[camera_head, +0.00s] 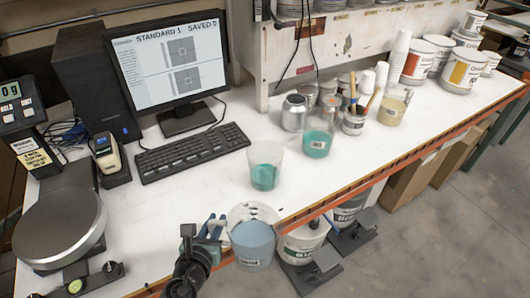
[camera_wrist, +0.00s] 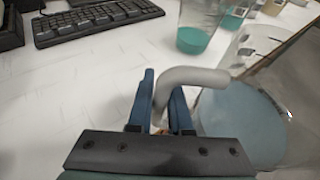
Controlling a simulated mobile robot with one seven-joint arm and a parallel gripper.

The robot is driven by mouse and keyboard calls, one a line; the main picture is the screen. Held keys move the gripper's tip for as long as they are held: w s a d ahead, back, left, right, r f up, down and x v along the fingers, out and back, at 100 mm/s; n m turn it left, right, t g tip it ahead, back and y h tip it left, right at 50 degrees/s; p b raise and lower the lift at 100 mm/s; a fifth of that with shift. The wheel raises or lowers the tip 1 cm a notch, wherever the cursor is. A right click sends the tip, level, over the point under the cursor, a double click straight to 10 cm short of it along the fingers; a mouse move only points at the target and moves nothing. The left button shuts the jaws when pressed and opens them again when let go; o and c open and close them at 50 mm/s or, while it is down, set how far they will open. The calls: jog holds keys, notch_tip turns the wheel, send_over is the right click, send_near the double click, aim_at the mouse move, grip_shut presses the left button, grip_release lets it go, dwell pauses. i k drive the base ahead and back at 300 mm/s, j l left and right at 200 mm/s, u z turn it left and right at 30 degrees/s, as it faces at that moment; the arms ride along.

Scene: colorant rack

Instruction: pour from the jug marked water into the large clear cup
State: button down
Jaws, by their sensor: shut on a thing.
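A clear jug (camera_head: 252,245) with blue liquid hangs just off the table's front edge, roughly upright; its label is too small to read. My gripper (camera_head: 217,229) is at its left side. In the wrist view the blue fingers (camera_wrist: 160,108) are shut on the jug's grey handle (camera_wrist: 190,76), and the jug (camera_wrist: 245,120) fills the right side. A large clear cup (camera_head: 264,167) with teal liquid in its lower part stands on the table behind the jug, apart from it. It also shows at the top of the wrist view (camera_wrist: 198,22).
A second teal-filled cup (camera_head: 318,138) stands behind and right of the large cup. A silver can (camera_head: 294,113) and a brush pot (camera_head: 353,122) stand farther back. The keyboard (camera_head: 192,152) and round scale (camera_head: 60,228) are left. The white table is clear around the large cup.

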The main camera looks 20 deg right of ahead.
aim_at(264, 157)
jog(key=i, duration=1)
